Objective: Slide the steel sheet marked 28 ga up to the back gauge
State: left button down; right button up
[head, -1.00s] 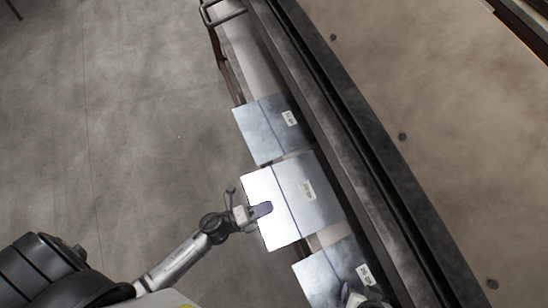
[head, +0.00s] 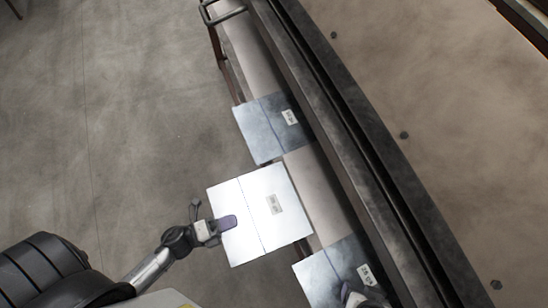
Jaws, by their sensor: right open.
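Three steel sheets with small white labels show in the head view; the labels are too small to read, so I cannot tell which is 28 ga. The upper sheet (head: 266,130) and the lower sheet (head: 322,278) lie on the bench ledge. The middle sheet (head: 262,232) sticks out to the left over the ledge's edge. My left gripper (head: 228,223) is shut on its left edge. My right gripper (head: 353,297) is open at the bottom edge of the picture, over the lower sheet; its fingertips are partly cut off. The back gauge cannot be clearly made out.
The pale ledge (head: 322,192) is bare between the upper and lower sheets. A long dark machine beam (head: 330,130) runs along its right side. A metal handle (head: 222,12) is at the top. Open floor (head: 120,120) lies to the left.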

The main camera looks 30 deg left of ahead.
pick_arm(q)
jog(key=v, duration=0.8)
jog(key=shift+s+a, duration=0.2)
jog(key=shift+s, duration=0.05)
